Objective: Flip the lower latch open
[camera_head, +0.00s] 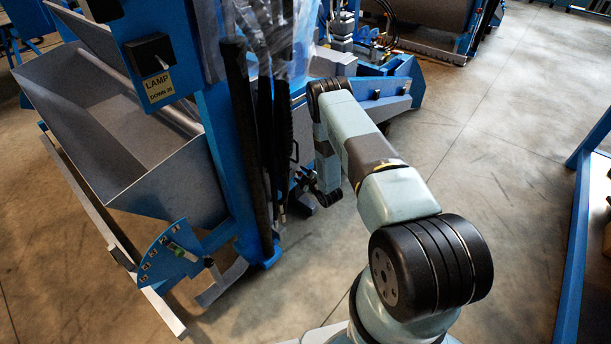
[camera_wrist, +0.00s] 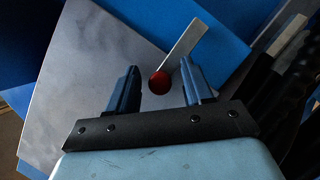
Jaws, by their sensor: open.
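In the wrist view a pale metal lever (camera_wrist: 184,42) slants up and right from a round red knob (camera_wrist: 158,83), which looks like the latch. It sits in front of a grey metal plate (camera_wrist: 85,65). My gripper (camera_wrist: 158,68) is open, with one finger on each side of the red knob. The right finger is close to the lever's lower end; I cannot tell whether they touch. Nothing is held. In the head view my gripper (camera_head: 303,182) is small and dark beside the blue post, and I cannot make out the latch there.
A blue post (camera_head: 228,150) with a lamp switch box (camera_head: 150,54) stands left of my arm. Dark hoses (camera_head: 265,130) hang along it. A grey trough (camera_head: 125,125) is farther left. A blue frame (camera_head: 580,230) stands at the right, with clear concrete floor (camera_head: 500,160) between.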

